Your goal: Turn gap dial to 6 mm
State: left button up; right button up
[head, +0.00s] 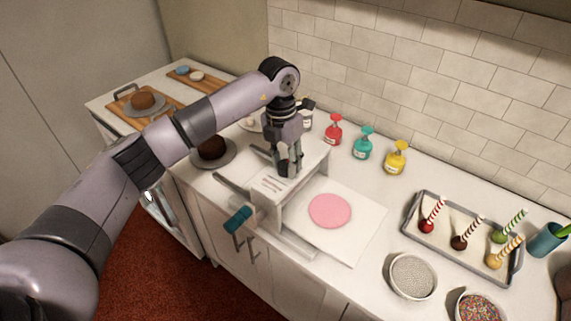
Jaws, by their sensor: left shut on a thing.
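The white sheeter (275,192) stands on the counter, with slots in its top face and a crank with a teal handle (238,220) at its front left. My left gripper (288,168) points down at the top of the sheeter and is shut on the gap dial there. The dial is mostly hidden by the fingers, and its setting cannot be read. A flat pink disc (330,211) lies on the white sheet (362,225) to the right of the sheeter. My right gripper is not in view.
Red (333,131), teal (363,144) and yellow (396,158) bottles stand along the wall. A grey tray (412,217) of cake pops and bowls of silver (412,275) and coloured sprinkles (478,308) are at right. A dark cake (211,147) sits left of the sheeter.

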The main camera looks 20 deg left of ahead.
aim_at(281, 163)
pick_arm(q)
jog(key=n+b, duration=0.1)
jog(key=n, duration=0.2)
jog(key=shift+b, duration=0.3)
jog(key=shift+n+b, duration=0.55)
jog(key=shift+n, duration=0.85)
jog(key=shift+r, duration=0.1)
jog(key=o, duration=1.2)
jog(key=shift+c, duration=0.2)
notch_tip(281, 163, up, 12)
jog(key=shift+s+a, duration=0.15)
jog(key=shift+a, duration=0.3)
